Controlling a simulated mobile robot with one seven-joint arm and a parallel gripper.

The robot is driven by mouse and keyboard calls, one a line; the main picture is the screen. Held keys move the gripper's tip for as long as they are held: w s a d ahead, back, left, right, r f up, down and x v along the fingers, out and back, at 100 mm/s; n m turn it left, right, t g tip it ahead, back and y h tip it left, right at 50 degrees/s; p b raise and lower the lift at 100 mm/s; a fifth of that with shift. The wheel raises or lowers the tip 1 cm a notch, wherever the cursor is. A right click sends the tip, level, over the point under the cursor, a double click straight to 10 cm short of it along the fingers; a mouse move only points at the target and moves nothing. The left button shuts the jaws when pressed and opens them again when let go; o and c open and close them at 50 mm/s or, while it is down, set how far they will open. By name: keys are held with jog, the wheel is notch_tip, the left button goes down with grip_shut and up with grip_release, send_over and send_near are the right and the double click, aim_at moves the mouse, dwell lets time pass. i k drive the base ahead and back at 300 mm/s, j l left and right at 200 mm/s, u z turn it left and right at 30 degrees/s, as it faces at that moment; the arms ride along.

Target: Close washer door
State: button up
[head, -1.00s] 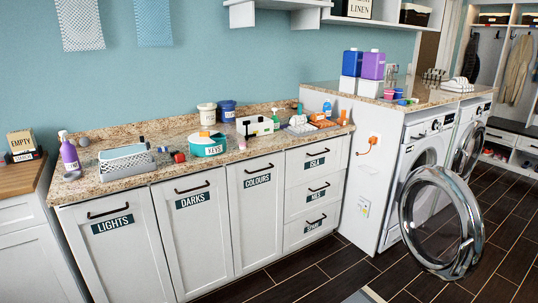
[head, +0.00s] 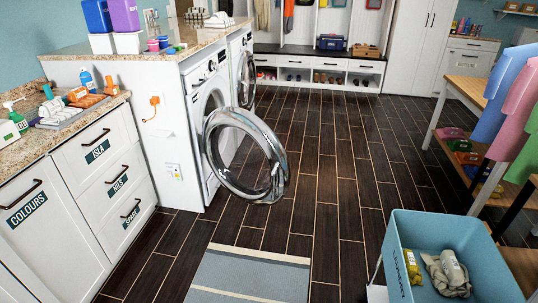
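The near washer (head: 207,118) stands at the left of the middle in the head view, under the granite worktop. Its round door (head: 209,151), a chrome ring with a clear middle, is swung wide open to the right, out over the floor. The door's hinge side is at the washer front, and the washer's round opening is partly hidden behind the door. My gripper is not in view.
A second machine with a round door (head: 246,80) stands beyond the first. A striped rug (head: 250,275) lies in front. A blue bin (head: 412,228) with cloth stands at lower right, by a clothes rack. Dark floor (head: 330,170) between is clear.

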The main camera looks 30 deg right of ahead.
aim_at(244, 120)
jog(key=i+j+z, duration=0.2)
jog(key=z, duration=0.15)
jog(key=i+j+z, duration=0.4)
jog(key=i+j, duration=0.1)
jog(key=i, duration=0.35)
jog(key=i+j, duration=0.1)
jog(key=i, duration=0.4)
